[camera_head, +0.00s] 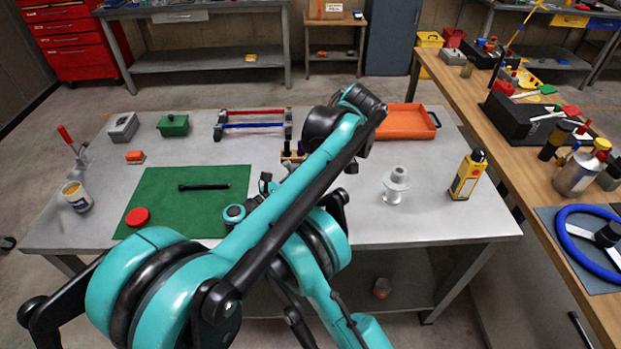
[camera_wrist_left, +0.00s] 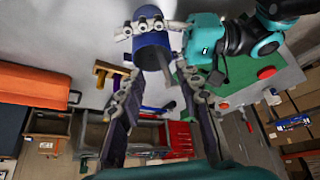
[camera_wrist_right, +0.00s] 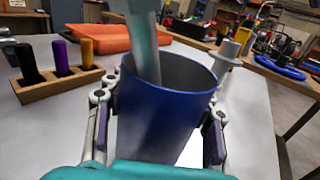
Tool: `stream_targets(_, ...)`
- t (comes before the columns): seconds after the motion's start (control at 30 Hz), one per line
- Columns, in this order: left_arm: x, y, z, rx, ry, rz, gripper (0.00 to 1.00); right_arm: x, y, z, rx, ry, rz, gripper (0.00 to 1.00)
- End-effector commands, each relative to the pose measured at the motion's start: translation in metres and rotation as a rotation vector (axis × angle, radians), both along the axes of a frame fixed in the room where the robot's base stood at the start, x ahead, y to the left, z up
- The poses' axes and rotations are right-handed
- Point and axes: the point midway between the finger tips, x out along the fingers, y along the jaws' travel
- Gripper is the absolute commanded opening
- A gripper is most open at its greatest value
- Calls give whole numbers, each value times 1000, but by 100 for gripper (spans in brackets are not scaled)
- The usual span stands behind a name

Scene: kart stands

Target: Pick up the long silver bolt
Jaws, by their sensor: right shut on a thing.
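A deep blue cup (camera_wrist_right: 158,115) is held between the fingers of my right gripper (camera_wrist_right: 160,120), its open mouth facing up in the right wrist view. A pale silver-teal rod (camera_wrist_right: 145,50), which looks like the long silver bolt, leans in the cup's mouth; its lower end is hidden. The left fingers are apart, with nothing clearly held. In the head view my left arm hides the cup and both grippers' tips.
A green mat (camera_head: 230,180) carries a dark bar (camera_head: 204,187) and a red disc (camera_head: 137,217). A wooden holder (camera_wrist_right: 60,85), orange tray (camera_head: 400,122), grey spool (camera_head: 395,187) and yellow bottle (camera_head: 467,176) stand on the table. The table's front right is clear.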

Motion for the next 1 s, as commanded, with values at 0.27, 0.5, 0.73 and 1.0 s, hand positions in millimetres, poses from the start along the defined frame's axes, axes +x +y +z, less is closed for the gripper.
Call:
stream_targets(0.27,20,11,14,-76,47,117,41,0,0,0,0,0,0,20)
stream_targets(0.5,54,48,54,-303,186,447,41,0,0,0,0,0,0,19)
stream_targets(0.73,61,64,74,-414,267,675,41,0,0,0,0,0,0,19)
stream_targets(1.0,60,67,70,-435,288,747,41,0,0,0,0,0,0,18)
